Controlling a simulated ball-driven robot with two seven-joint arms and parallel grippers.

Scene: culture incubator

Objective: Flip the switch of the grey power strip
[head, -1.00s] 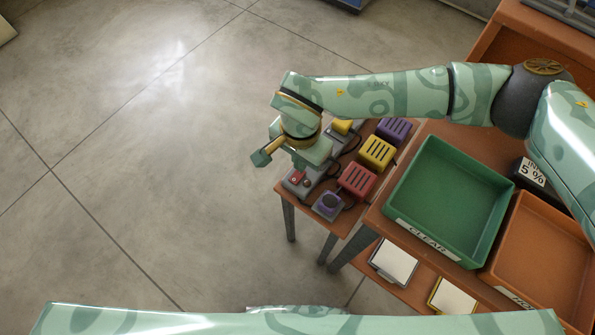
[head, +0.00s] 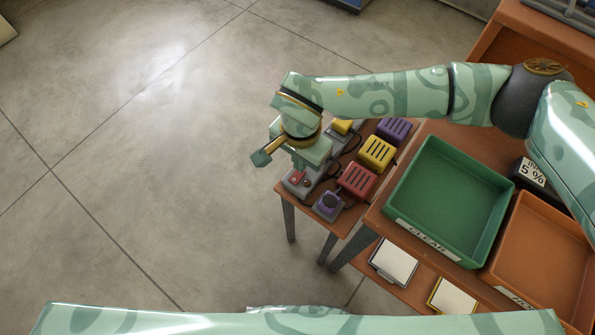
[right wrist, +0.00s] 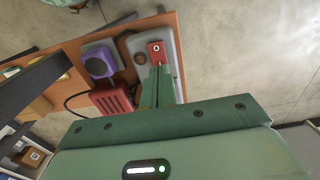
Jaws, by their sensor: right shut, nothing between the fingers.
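The grey power strip (head: 291,187) lies along the left edge of a small wooden table, partly hidden under my right gripper in the head view. It also shows in the right wrist view (right wrist: 131,42), with a red rocker switch (right wrist: 156,48) marked with a circle and a dark round socket beside it. The red switch (head: 297,177) shows just below the gripper in the head view. My right gripper (right wrist: 158,72) is shut and empty, its fingertips at the switch's near edge. I cannot tell whether they touch it. My left gripper is out of view.
A purple plug (head: 328,204), a red block (head: 357,180) and a yellow block (head: 377,152) sit close beside the strip, with dark cables. A green tray (head: 408,220) stands on the table to the right. Open floor lies to the left.

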